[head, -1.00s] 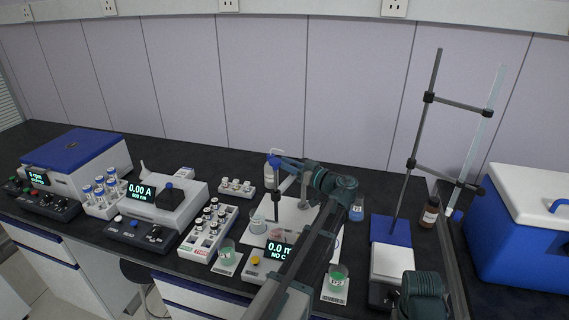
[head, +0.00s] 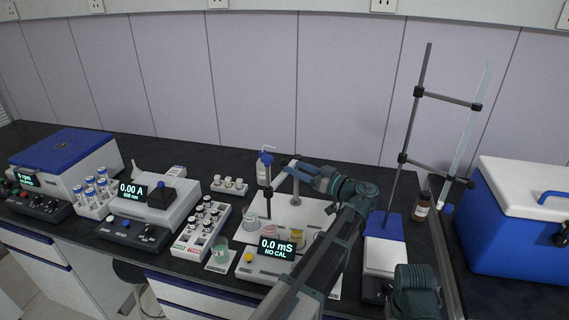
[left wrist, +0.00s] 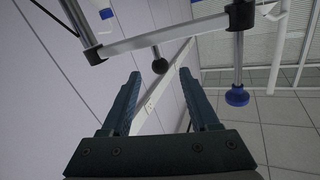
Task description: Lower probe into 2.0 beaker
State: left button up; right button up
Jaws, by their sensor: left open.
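The probe (head: 266,182) is a dark upright rod with a blue cap, on a stand arm above the white platform of the conductivity meter, whose display (head: 277,248) reads 0.0 mS, NO CAL. Small beakers stand on the platform: a pale one (head: 250,223), a pinkish one (head: 268,227) and a yellowish one (head: 297,236). I cannot read which is 2.0. Whether the probe tip is inside a beaker is unclear. My left gripper (head: 296,170) is right of the probe's top, apart from it. In the left wrist view my left gripper (left wrist: 160,74) is open and empty.
A green beaker (head: 220,251) stands front left of the meter, beside a vial rack (head: 203,225). A photometer (head: 150,208) is farther left. A stand with a glass tube (head: 472,120) and a blue cooler (head: 520,235) are at right. My left arm covers the bench right of the meter.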

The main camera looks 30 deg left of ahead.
pick_arm(q)
jog(key=shift+s+d, duration=0.25)
jog(key=shift+d, duration=1.1)
jog(key=shift+s+d, duration=0.25)
jog(key=shift+d, duration=1.05)
jog(key=shift+o, duration=0.9)
jog(key=s+r+n+g+p, duration=0.3)
jog(key=s+r+n+p, duration=0.1)
jog(key=s+r+p, duration=0.3)
jog(key=shift+s+r+p, duration=0.35)
jog(key=shift+s+p, duration=0.05)
jog(key=shift+s, duration=0.2)
jog(key=a, duration=1.3)
jog(key=shift+s+a, duration=0.15)
jog(key=shift+a, duration=0.15)
jog(key=shift+f, duration=0.1)
jog(key=shift+c, duration=0.3)
grip_shut()
